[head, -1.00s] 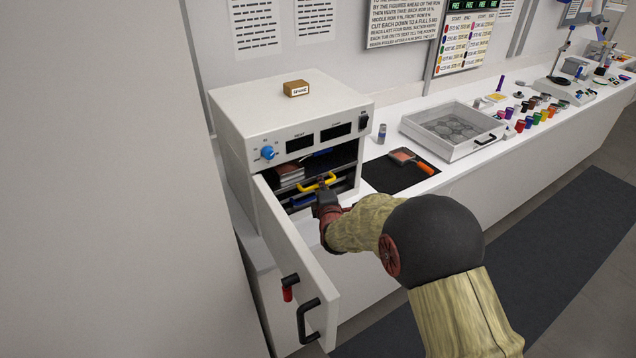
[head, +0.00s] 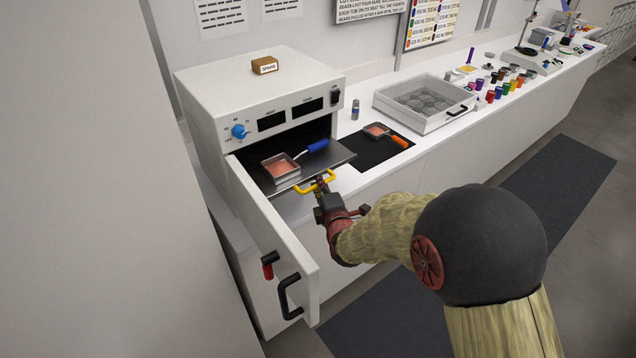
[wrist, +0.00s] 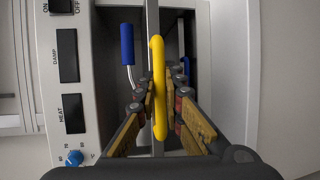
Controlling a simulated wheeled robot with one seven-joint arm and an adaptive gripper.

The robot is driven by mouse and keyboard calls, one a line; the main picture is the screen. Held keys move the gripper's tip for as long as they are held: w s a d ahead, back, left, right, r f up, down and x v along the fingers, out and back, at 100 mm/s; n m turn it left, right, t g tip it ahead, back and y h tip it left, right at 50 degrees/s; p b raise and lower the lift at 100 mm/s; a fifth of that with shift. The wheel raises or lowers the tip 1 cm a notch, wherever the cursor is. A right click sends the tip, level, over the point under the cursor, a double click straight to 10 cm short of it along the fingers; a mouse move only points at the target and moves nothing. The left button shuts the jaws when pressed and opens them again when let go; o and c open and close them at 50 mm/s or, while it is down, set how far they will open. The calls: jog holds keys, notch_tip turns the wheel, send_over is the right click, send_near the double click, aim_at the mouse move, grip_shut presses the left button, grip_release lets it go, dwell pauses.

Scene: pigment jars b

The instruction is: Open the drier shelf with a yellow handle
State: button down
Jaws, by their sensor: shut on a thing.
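The drier (head: 262,100) is a pale box with its door (head: 270,235) swung open toward me. Its shelf with the yellow handle (head: 315,183) is a dark flat plate (head: 335,155) that sticks out of the opening. A small metal pan (head: 280,168) with pinkish contents and a blue grip (head: 318,146) sits on the shelf. My gripper (head: 320,185) is shut on the yellow handle at the shelf's front. In the wrist view the yellow handle (wrist: 158,85) stands upright between the two fingers, with the blue grip (wrist: 127,44) to its left. The inside below the shelf is mostly hidden.
The open door stands left of my arm, with a black handle (head: 290,296) and a red latch (head: 268,264). An orange-handled pan (head: 377,131) lies on a black mat to the right. A clear-lidded tray (head: 425,103) and several jars stand farther along the counter.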

jog(key=shift+f, duration=0.15)
jog(key=c, duration=1.9)
grip_release()
jog(key=v, duration=1.2)
